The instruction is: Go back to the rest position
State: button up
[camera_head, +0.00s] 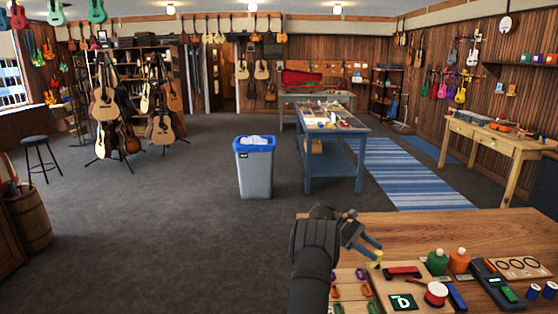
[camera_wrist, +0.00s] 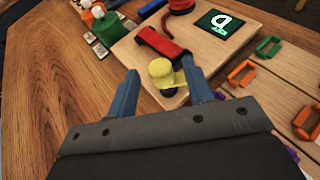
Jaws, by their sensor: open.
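My gripper (camera_head: 376,250) is over the left part of the wooden workbench (camera_head: 440,228), with its blue fingers pointing down and to the right. In the wrist view my gripper (camera_wrist: 160,68) has its two fingers spread apart. A small yellow round-headed piece (camera_wrist: 162,73) shows between the fingertips, beside a red and black tool (camera_wrist: 163,45) on a pale wooden board (camera_wrist: 125,52). I cannot tell whether a finger touches the yellow piece. My dark arm rises at the bench's left end in the head view and hides part of the bench.
Green (camera_head: 437,263) and orange (camera_head: 459,261) bottles, a red spool (camera_head: 436,292) and a green card (camera_head: 403,302) crowd the bench's front. Several coloured clamps lie nearby. The back of the bench is bare. A grey bin (camera_head: 255,175) stands on the floor beyond.

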jog(key=x, duration=0.3)
jog(key=shift+a, duration=0.1)
jog(key=shift+w+r, duration=0.1)
